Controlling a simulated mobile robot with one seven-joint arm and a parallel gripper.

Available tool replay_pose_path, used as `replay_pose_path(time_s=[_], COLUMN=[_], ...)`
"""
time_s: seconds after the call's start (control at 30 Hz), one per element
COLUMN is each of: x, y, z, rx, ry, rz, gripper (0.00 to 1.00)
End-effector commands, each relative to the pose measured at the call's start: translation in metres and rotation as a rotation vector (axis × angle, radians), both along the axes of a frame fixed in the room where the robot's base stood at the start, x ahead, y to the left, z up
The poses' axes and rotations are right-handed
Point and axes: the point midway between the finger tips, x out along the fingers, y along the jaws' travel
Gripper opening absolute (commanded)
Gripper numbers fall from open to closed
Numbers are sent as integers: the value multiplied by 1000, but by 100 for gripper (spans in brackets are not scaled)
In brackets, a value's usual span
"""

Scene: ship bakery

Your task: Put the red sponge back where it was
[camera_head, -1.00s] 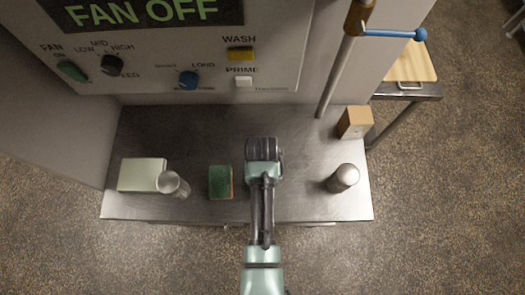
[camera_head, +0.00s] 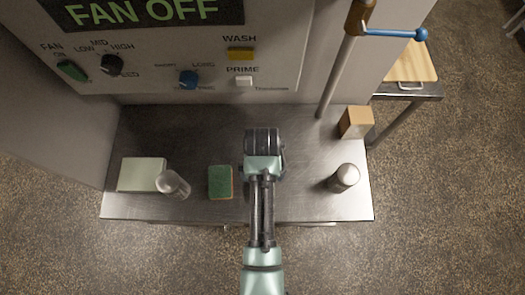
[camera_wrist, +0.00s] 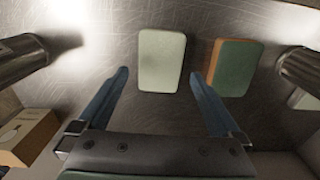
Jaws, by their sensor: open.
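No plainly red sponge shows. A green sponge (camera_head: 220,182) with an orange side lies on the steel table, left of my arm. It also shows in the wrist view (camera_wrist: 236,68), just right of my fingers. A pale flat block (camera_wrist: 162,60) lies on the table ahead of and between my fingertips; my arm hides it in the head view. My gripper (camera_wrist: 158,76) is open, with nothing in its jaws. In the head view my gripper (camera_head: 262,141) is over the middle of the table, and its fingertips are hidden.
A pale green box (camera_head: 141,174) and a clear-looking shaker (camera_head: 174,184) stand on the table's left. A metal shaker (camera_head: 345,177) and a brown box (camera_head: 356,122) stand on its right. A control panel (camera_head: 210,55) rises behind. A pole with a blue crank (camera_head: 393,33) stands back right.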

Motion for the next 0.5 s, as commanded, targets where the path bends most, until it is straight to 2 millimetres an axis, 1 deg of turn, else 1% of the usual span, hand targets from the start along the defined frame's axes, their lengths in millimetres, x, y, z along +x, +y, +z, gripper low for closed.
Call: replay_pose_path(time_s=[0.03, 0.1, 0.2, 0.3, 0.4, 0.5], x=[1, 1, 1, 1, 1, 0], y=[0, 0, 0, 0, 0, 0], z=[11, 25, 45, 61, 72, 78], rx=[0, 0, 0, 0, 0, 0], ry=[-6, -5, -6, -4, -3, -1], rz=[0, 0, 0, 0, 0, 0], gripper=[100, 100, 100, 100, 100, 100])
